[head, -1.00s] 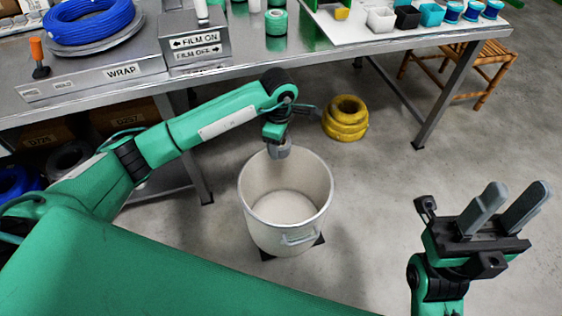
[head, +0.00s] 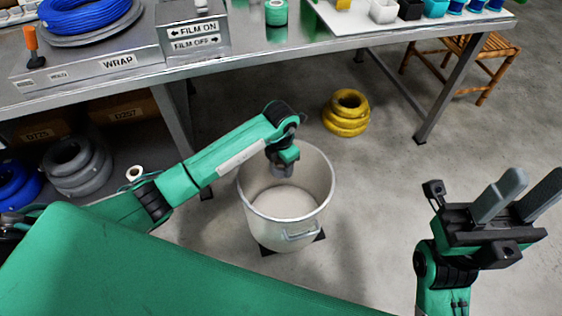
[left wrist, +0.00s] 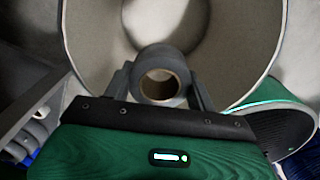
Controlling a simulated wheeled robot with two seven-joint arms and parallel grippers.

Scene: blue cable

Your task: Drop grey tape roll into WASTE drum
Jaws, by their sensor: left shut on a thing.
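The grey tape roll (left wrist: 160,86) is between the fingers of my left gripper (left wrist: 160,92) in the left wrist view, its brown core showing. In the head view my left gripper (head: 283,170) is shut on the roll and points down inside the mouth of a white drum, near its back left rim. The drum (head: 262,214) stands on the floor with a handle at its front; no WASTE label can be read. Its visible floor looks empty. My right gripper (head: 512,200) is open and empty at the right, fingers pointing up, away from the drum.
A steel workbench (head: 290,45) with a WRAP station and blue cable coil (head: 85,14) runs along the back. A yellow coil (head: 346,112) lies on the floor behind the drum. A wooden stool (head: 478,70) stands back right. Floor right of the drum is clear.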

